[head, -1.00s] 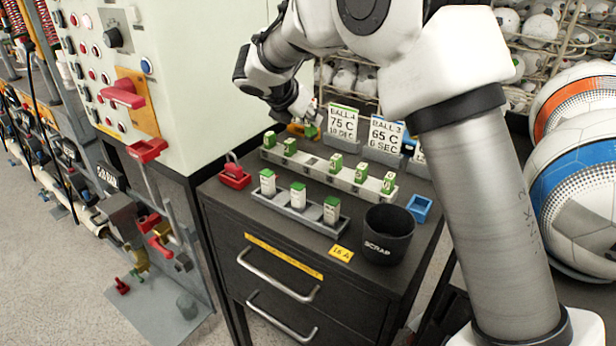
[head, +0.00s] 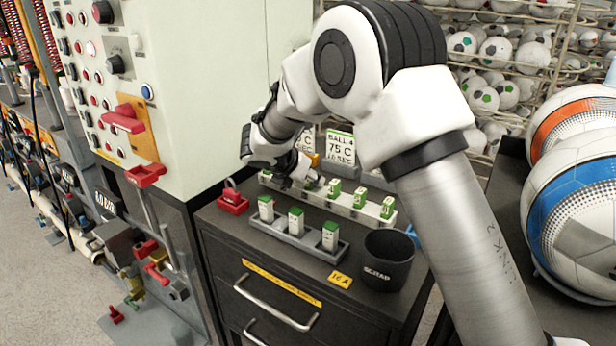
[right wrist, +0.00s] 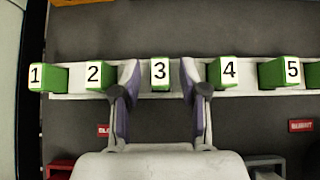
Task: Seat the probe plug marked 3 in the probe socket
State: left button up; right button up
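The plug marked 3 (right wrist: 160,70) is green with a white number face and stands in a pale rack (right wrist: 75,76) between the plugs marked 2 (right wrist: 95,75) and 4 (right wrist: 229,70). My right gripper (right wrist: 160,82) is open, with one finger on each side of plug 3 and a visible gap on both sides. In the head view my right gripper (head: 300,180) is low at the rack on the dark cabinet and hides part of the row. My left gripper is not in view. I cannot make out the probe socket.
A front holder (head: 285,238) carries three white-and-green blocks. A black scrap bin (head: 388,262) stands at the cabinet's right front, and a red item (head: 232,202) at its left. Setting cards (head: 340,150) stand behind the rack. The pale machine (head: 210,90) rises at left.

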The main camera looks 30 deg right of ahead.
jog(key=shift+r, duration=0.3)
jog(key=p+v, duration=0.1)
jog(key=v, duration=1.1)
jog(key=shift+p, duration=0.3)
jog(key=shift+f, duration=0.15)
